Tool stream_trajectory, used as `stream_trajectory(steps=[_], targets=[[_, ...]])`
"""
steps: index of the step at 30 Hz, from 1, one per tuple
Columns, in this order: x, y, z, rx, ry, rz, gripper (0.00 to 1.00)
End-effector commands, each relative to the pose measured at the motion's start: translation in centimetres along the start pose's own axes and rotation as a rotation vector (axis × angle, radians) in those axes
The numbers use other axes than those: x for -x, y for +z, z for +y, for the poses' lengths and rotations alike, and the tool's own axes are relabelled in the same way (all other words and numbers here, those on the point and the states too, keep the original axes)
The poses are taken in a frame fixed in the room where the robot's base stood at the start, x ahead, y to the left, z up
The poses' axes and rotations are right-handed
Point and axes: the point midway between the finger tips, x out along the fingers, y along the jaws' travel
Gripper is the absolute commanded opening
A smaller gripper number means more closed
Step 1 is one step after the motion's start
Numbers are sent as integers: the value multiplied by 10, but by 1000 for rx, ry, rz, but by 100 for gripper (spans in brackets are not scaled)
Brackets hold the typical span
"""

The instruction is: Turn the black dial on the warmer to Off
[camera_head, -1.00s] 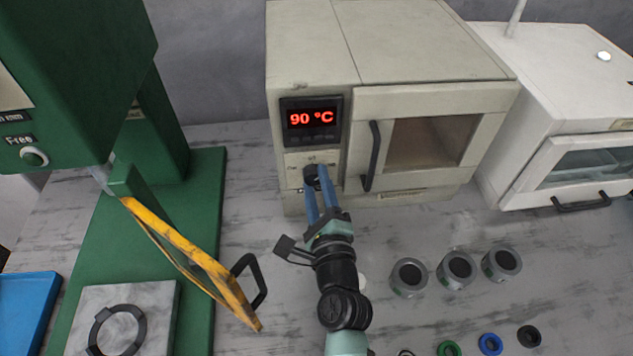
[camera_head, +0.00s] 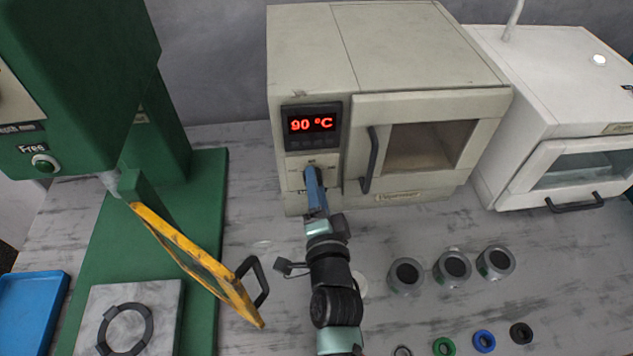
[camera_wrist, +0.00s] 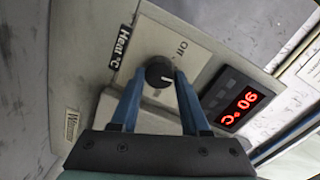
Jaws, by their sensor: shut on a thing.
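The beige warmer (camera_head: 310,50) stands at the back middle, its red display (camera_head: 312,122) reading 90 °C. In the wrist view the round black dial (camera_wrist: 159,72) sits on its pale panel, with the Off label (camera_wrist: 182,49) above and right of it. A pale mark on the dial seems to point to the lower right, away from Off. My gripper (camera_wrist: 158,78) has its two blue fingers on either side of the dial, shut on it. In the head view the fingers of my gripper (camera_head: 311,172) hide most of the dial.
The warmer's door handle (camera_head: 370,160) is just right of my gripper. A green press (camera_head: 205,220) with a yellow-framed guard (camera_head: 195,262) stands at left. Several grey cylinders (camera_head: 405,275) and rings (camera_head: 484,341) lie at right. A white oven (camera_head: 550,110) stands far right.

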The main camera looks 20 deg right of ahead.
Motion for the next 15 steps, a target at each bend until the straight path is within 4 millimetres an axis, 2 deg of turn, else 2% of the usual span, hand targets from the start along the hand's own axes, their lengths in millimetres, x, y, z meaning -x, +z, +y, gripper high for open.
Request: stream_trajectory(steps=[15], targets=[[1, 0, -4, 492, 20, 24, 0]])
